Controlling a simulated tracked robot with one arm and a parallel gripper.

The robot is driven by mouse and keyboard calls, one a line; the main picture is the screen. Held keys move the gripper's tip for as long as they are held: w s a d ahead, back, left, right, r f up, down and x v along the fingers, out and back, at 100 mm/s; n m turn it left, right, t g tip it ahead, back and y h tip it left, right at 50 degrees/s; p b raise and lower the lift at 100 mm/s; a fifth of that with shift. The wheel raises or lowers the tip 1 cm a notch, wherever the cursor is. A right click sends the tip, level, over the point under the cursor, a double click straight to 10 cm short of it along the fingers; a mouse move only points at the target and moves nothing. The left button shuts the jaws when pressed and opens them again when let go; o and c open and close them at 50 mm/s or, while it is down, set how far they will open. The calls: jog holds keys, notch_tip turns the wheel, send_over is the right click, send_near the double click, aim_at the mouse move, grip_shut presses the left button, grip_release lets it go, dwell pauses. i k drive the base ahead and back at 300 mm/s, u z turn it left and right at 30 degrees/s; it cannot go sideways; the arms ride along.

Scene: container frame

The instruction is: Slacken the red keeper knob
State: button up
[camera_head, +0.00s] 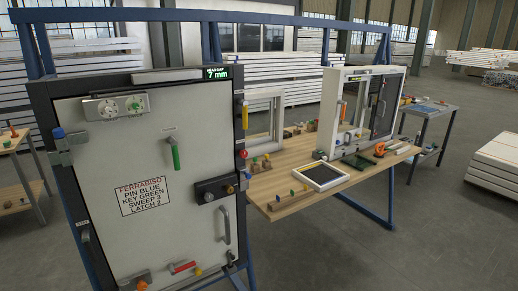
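A pale door panel (195,110) in a dark frame fills the left of the view. A small red knob (243,154) sits on the frame's right side, below a yellow handle (245,115). Another small red spot (229,189) shows on the dark latch block (213,187), near a yellow knob (209,197). I cannot tell for sure which is the keeper knob. A sign (146,196) on the panel reads "FERRABISO, PIN BLUE, KEY GREEN, SWEEP 3, LATCH 2". A display (216,72) reads "HEAD GAP 7 mm". My gripper is not in view.
The panel also carries a green handle (175,157), a grey pull handle (225,225), a red-handled lever (183,267) and a blue-topped pin (58,133). A wooden bench (290,208) with a small window frame stands right. Floor is open at right front.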

aim_at(244, 154)
jog(key=u, duration=0.1)
jog(key=k, duration=1.05)
jog(key=z, duration=0.65)
jog(key=i, duration=2.3)
jog(key=u, duration=0.45)
